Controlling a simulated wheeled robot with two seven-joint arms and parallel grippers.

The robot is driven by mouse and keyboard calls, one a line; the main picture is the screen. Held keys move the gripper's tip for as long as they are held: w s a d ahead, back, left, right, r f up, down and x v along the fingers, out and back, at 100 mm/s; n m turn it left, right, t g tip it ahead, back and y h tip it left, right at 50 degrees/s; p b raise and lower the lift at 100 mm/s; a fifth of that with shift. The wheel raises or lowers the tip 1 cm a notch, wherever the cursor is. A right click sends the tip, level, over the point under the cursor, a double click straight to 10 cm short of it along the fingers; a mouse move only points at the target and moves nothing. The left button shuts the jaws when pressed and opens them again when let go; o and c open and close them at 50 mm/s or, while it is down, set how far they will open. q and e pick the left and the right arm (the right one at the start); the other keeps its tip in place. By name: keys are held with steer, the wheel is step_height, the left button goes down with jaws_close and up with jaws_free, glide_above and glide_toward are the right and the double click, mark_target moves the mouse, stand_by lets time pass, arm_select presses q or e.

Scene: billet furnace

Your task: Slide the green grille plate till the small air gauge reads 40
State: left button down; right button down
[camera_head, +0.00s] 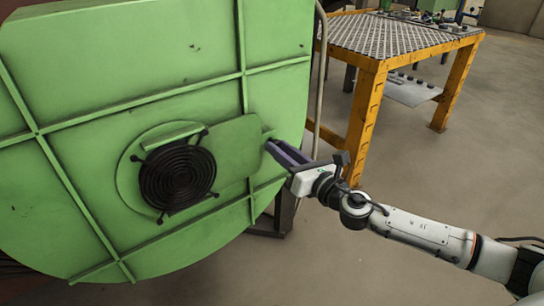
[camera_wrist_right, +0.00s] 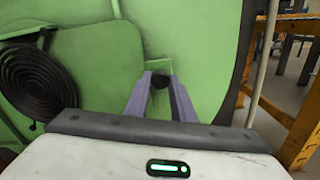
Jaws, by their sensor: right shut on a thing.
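The green grille plate (camera_head: 232,146) lies flat on the face of a big round green cover, just right of a black spiral grille (camera_head: 178,177). It also shows in the wrist view (camera_wrist_right: 97,62), with the grille at far left. My right gripper (camera_head: 271,147) reaches in from the right to the plate's right edge. How the knob joins the plate is hidden. I see no air gauge in either view. My left gripper is out of view.
The green cover (camera_head: 70,110) has raised ribs and fills the left side. A yellow table (camera_head: 366,110) with a metal mesh top stands behind at the right, with small items on it. A thin grey pipe runs down beside the cover.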

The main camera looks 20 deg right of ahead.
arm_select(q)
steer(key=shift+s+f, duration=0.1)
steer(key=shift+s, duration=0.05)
arm_select(e)
steer(key=shift+d, duration=0.1)
steer(key=c, duration=1.5)
jaws_free()
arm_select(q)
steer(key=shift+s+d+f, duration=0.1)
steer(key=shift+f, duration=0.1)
arm_select(e)
steer(key=s, duration=0.3)
steer(key=s+d, duration=0.1)
steer(key=s, duration=0.2)
steer(key=s+d, duration=0.1)
steer(key=s, duration=0.3)
steer(key=shift+s, duration=0.1)
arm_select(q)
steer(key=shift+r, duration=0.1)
